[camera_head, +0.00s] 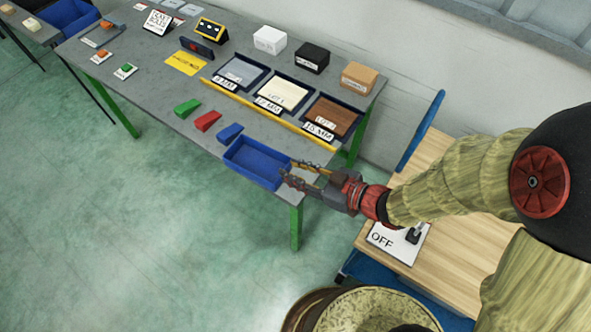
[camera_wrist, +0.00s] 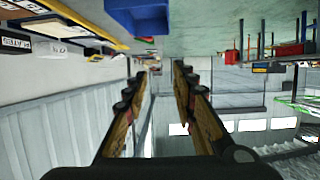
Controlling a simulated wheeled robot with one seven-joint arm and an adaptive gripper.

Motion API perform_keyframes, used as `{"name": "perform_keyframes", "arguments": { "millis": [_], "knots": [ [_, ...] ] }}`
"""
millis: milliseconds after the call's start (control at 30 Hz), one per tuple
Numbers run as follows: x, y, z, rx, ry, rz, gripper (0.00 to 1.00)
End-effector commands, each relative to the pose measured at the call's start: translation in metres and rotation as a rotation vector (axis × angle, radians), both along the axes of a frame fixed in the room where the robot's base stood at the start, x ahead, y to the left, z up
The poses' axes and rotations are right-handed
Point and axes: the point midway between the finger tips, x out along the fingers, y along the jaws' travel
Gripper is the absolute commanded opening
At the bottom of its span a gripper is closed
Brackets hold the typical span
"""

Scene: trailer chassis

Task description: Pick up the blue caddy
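The blue caddy (camera_head: 258,162), an open rectangular tray, sits at the near right corner of the grey table. It looks empty. My gripper (camera_head: 288,171) is at its right end, with its fingers pointing left toward it. In the wrist view, the two fingers (camera_wrist: 160,70) are apart with nothing between them. A blue box-like body, likely the caddy (camera_wrist: 137,18), shows at the top edge, beyond the fingertips and cut off by the frame. I cannot tell whether a finger touches the caddy's rim.
On the grey table (camera_head: 150,95), a blue block (camera_head: 230,132), red block (camera_head: 207,121) and green block (camera_head: 187,108) lie left of the caddy. Labelled trays (camera_head: 328,117) stand behind a yellow strip (camera_head: 268,120). A wooden bench (camera_head: 455,235) with an OFF panel (camera_head: 385,240) is at right.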

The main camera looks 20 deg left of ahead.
Motion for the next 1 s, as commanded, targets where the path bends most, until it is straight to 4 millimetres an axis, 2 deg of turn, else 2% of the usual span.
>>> {"name": "perform_keyframes", "arguments": {
  "millis": [867,1000],
  "knots": [
    [0.0,0.0,0.0,0.0,0.0,0.0,0.79],
    [0.0,0.0,0.0,0.0,0.0,0.0,0.8]
  ]
}}
